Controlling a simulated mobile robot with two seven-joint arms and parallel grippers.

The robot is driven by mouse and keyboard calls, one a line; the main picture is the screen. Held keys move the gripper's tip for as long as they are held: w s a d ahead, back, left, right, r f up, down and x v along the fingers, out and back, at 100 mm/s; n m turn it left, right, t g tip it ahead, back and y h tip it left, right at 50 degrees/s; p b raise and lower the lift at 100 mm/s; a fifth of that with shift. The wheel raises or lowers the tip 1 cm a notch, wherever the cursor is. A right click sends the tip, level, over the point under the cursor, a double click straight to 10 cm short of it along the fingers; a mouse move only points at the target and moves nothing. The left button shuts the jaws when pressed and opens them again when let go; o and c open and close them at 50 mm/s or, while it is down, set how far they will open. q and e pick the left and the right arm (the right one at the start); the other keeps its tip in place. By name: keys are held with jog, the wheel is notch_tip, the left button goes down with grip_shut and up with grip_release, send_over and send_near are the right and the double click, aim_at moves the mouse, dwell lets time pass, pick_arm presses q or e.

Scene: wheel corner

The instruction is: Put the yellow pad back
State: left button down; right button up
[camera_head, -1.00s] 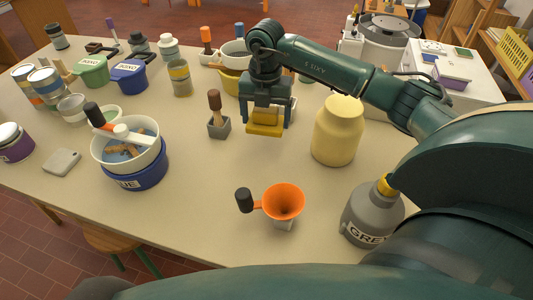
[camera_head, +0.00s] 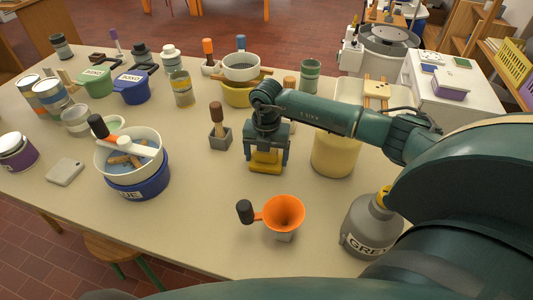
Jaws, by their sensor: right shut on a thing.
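The yellow pad (camera_head: 266,163) is in my right gripper (camera_head: 266,150), whose two fingers are shut on it from either side. The pad is low, close to the table top; I cannot tell whether it touches the table. The gripper points down, left of the large yellow jar (camera_head: 334,157), which my arm partly covers. My left gripper is not in view.
An orange funnel (camera_head: 285,213) stands in front of the gripper, with a grey GREY bottle (camera_head: 370,228) to the right. A small grey block holding a wooden-handled tool (camera_head: 219,137) is to the left. A white bowl (camera_head: 128,150) sits on a blue tub (camera_head: 140,183). The table (camera_head: 210,210) is clear left of the funnel.

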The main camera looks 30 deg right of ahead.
jog(key=shift+f, duration=0.3)
jog(key=o, duration=0.9)
jog(key=shift+r, duration=0.1)
jog(key=r, duration=0.4)
jog(key=r+b, duration=0.1)
jog(key=r, duration=0.8)
jog(key=shift+s+r+b, duration=0.15)
jog(key=shift+s+b, duration=0.1)
jog(key=shift+b, duration=0.15)
